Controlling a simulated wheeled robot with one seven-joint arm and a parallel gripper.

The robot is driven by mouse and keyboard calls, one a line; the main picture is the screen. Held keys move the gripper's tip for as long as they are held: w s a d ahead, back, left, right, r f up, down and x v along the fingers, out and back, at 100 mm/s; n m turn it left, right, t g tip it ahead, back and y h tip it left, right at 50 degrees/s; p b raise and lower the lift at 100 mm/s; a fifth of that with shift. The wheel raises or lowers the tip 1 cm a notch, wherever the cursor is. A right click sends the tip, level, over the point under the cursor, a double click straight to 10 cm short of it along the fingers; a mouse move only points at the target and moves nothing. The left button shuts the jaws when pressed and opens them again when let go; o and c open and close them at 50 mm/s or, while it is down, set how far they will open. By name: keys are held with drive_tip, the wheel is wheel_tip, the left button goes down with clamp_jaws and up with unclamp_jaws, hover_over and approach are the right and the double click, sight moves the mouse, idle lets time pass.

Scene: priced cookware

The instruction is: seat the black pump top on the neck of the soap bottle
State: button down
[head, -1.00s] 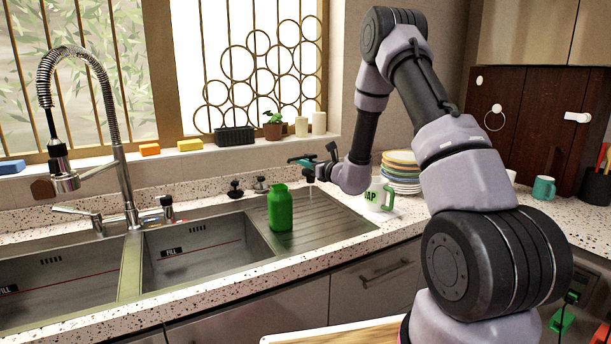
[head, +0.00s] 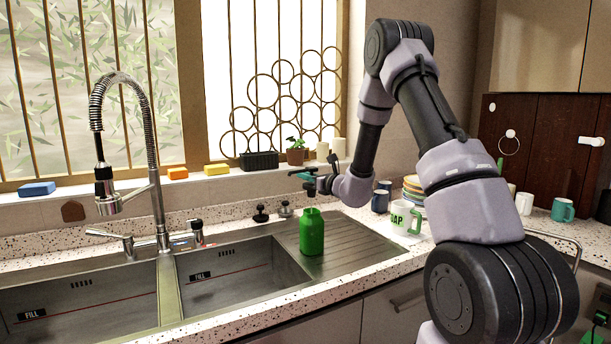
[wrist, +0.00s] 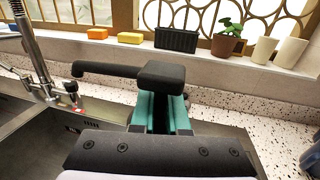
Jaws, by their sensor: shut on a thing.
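The green soap bottle (head: 312,236) stands upright on the ridged drainboard right of the sink, its neck uncovered. My gripper (head: 305,176) is shut on the black pump top (head: 311,188). In the head view the pump top appears just above the bottle's neck, with a small gap; I cannot tell whether they line up in depth. In the wrist view the pump top (wrist: 162,75) sits between the teal fingers (wrist: 160,112), its spout pointing left. The bottle is hidden in the wrist view.
The tall faucet (head: 155,190) is well to the left. A white mug with green lettering (head: 402,219), plates and other mugs stand to the right. A plant and sponges line the sill.

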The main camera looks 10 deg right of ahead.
sight(306, 187)
drive_tip(key=shift+f, duration=2)
drive_tip(key=shift+f, duration=1.35)
drive_tip(key=shift+f, duration=0.35)
drive_tip(key=shift+f, duration=0.5)
drive_tip(key=shift+c, duration=1)
unclamp_jaws()
